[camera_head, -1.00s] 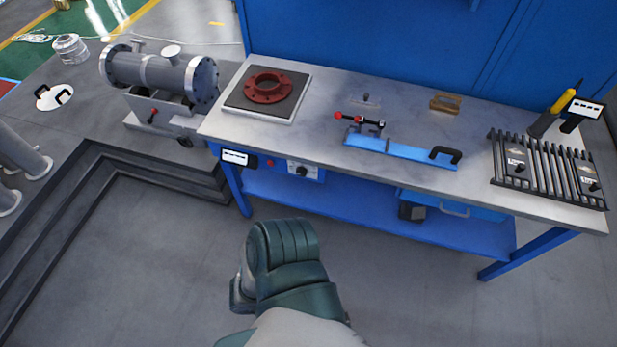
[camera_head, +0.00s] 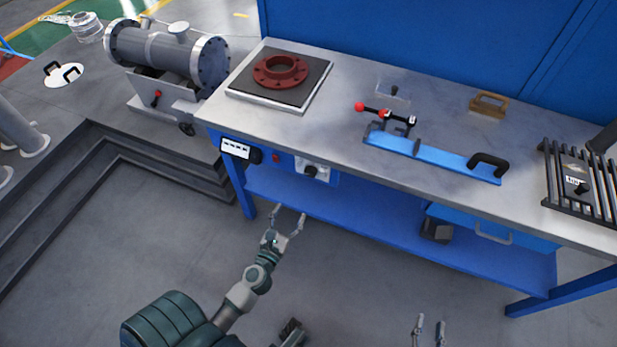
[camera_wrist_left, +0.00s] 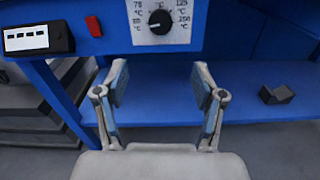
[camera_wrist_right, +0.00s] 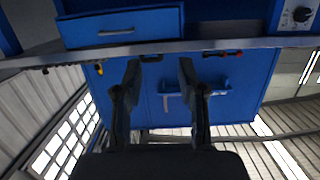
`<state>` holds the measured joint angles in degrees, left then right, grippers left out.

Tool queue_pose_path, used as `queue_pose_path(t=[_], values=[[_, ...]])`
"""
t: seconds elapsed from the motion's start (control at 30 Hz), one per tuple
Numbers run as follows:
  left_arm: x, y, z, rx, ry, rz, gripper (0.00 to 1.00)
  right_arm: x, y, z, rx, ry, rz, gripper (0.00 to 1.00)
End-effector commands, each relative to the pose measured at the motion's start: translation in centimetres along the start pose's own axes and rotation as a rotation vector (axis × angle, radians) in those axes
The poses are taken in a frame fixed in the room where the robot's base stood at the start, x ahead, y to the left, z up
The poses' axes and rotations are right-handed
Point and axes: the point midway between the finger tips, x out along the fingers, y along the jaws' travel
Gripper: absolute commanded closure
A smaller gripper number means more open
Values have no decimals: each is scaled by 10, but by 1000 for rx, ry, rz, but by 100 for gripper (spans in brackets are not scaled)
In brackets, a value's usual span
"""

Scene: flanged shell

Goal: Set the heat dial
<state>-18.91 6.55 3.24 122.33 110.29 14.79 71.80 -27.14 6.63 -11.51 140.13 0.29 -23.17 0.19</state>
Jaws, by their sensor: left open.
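The heat dial (camera_head: 311,171) is a black knob on a white plate with temperature marks, on the front of the blue workbench. In the left wrist view the dial (camera_wrist_left: 160,22) sits at top centre, its pale pointer towards the lower left. My left gripper (camera_head: 289,215) is open and empty, below and left of the dial in the head view. In its wrist view the fingers (camera_wrist_left: 160,85) stand apart below the dial, not touching it. My right gripper (camera_head: 430,325) is at the bottom of the head view, fingers apart and empty; its wrist view (camera_wrist_right: 158,75) shows the same.
A red button (camera_wrist_left: 93,26) and a black-cased display (camera_head: 237,149) sit left of the dial. A red flange (camera_head: 281,71) lies on the dark plate above. A blue clamp bar (camera_head: 430,155) lies on the benchtop. The lower shelf (camera_head: 360,222) runs below.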

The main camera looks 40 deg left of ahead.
Motion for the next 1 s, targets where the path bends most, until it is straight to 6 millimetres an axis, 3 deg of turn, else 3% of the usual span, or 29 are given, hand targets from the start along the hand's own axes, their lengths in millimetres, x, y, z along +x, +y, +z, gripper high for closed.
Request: queue_pose_path(t=[0.27,0.5,0.7,1.0], values=[[69,1,1,4,-3,-2,31,-2,0,10,-5,-72,5,60],[119,1,-1,5,0,-2,31,1,-2,0,-2,8,0,60],[142,0,-1,5,1,-3,31,2,-3,-10,2,77,-5,60],[148,1,-1,4,1,-2,31,2,-4,-15,1,97,-6,60]])
